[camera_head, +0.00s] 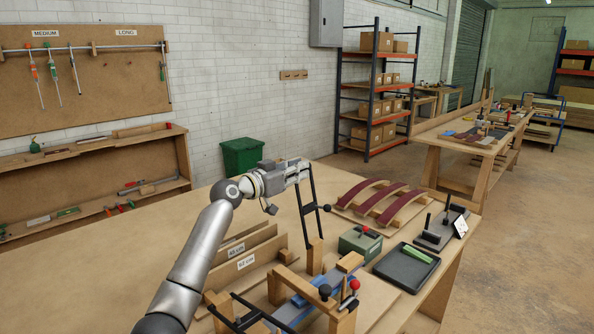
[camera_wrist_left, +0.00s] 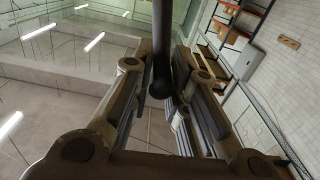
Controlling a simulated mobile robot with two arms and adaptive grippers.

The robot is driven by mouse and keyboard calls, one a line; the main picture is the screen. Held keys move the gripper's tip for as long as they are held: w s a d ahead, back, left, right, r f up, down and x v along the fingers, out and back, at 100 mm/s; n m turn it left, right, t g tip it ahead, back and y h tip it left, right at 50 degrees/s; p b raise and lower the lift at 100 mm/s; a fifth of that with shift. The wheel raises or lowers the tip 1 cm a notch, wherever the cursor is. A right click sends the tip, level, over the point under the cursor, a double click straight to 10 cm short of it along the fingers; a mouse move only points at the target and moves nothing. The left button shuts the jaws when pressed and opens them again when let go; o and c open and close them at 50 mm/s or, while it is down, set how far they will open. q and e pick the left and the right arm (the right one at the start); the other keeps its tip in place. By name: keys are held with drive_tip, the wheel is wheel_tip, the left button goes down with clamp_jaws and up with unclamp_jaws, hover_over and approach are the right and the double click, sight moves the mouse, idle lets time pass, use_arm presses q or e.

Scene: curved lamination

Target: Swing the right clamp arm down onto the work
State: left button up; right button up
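The raised black clamp arm (camera_head: 304,214) stands upright at the far end of the wooden jig, with a dark knob (camera_head: 326,208) on its side. A second black clamp arm (camera_head: 238,304) lies low at the near end. The work, with blue strips (camera_head: 296,311), sits in the jig between wooden blocks. My left gripper (camera_head: 302,168) is at the top of the raised clamp arm. In the left wrist view a black bar (camera_wrist_left: 162,50) lies between its fingers; I cannot tell whether they press on it. My right gripper is not in view.
Labelled wooden strips (camera_head: 242,254) stand left of the jig. Curved dark red laminations (camera_head: 380,200) lie on a board behind it. A green box (camera_head: 360,243) and a black tray (camera_head: 405,268) are to the right. The table's left back area is clear.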

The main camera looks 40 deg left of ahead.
use_arm(q)
drive_tip(key=shift+d, duration=0.1)
clamp_jaws()
drive_tip(key=s+d+m+p, duration=0.1)
drive_tip(key=d+m, duration=0.6)
drive_tip(key=d, duration=0.6)
drive_tip(key=shift+d+f, duration=0.35)
drive_tip(key=shift+f, duration=0.05)
drive_tip(key=shift+s, duration=0.1)
drive_tip(key=o, duration=0.8)
unclamp_jaws()
drive_tip(key=shift+a, duration=0.15)
drive_tip(key=shift+s, duration=0.1)
